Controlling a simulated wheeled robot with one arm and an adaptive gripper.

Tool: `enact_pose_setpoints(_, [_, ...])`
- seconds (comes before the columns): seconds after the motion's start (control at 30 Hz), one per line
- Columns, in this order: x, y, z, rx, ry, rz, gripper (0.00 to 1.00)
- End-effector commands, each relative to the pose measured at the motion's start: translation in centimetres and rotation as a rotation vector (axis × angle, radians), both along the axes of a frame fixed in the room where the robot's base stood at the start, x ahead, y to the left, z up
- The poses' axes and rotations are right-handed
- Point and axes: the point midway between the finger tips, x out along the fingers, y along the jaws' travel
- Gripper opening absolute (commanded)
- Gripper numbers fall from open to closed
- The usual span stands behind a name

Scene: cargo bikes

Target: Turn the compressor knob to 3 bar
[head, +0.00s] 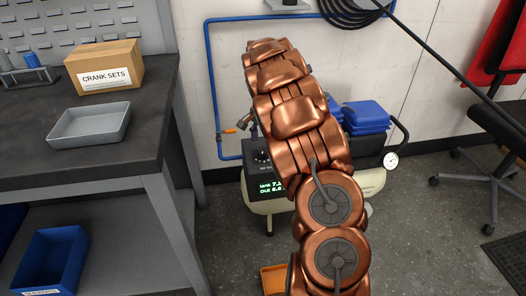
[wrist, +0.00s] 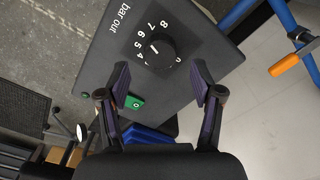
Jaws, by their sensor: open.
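The compressor's black control box (wrist: 105,60) fills the upper middle of the wrist view. Its round black knob (wrist: 157,52) sits in a ring of white numbers beside the words "bar out". A short white mark on the knob points roughly toward the 6; the exact reading is unclear. My gripper (wrist: 162,76) is open and empty, with one finger either side of the space just below the knob. The fingers appear apart from it. In the head view, my arm hides much of the compressor tank (head: 258,204). Green digits show on its display (head: 271,187), too small to read surely.
A green button (wrist: 134,102) is near the left finger. A blue pipe with an orange-handled valve (head: 230,130) runs left of the compressor. A dark workbench (head: 150,140) stands left, with a grey tray (head: 90,124). Open floor (head: 420,235) and an office chair are right.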

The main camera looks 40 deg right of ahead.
Motion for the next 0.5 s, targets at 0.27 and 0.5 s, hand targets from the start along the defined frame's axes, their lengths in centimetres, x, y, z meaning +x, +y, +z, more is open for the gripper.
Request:
enact_pose_setpoints(0.27, [0.0, 0.0, -3.8, 0.0, 0.0, 0.002, 0.66])
enact_pose_setpoints(0.5, [0.1, 0.0, -4.3, -0.001, -0.002, 0.002, 0.66])
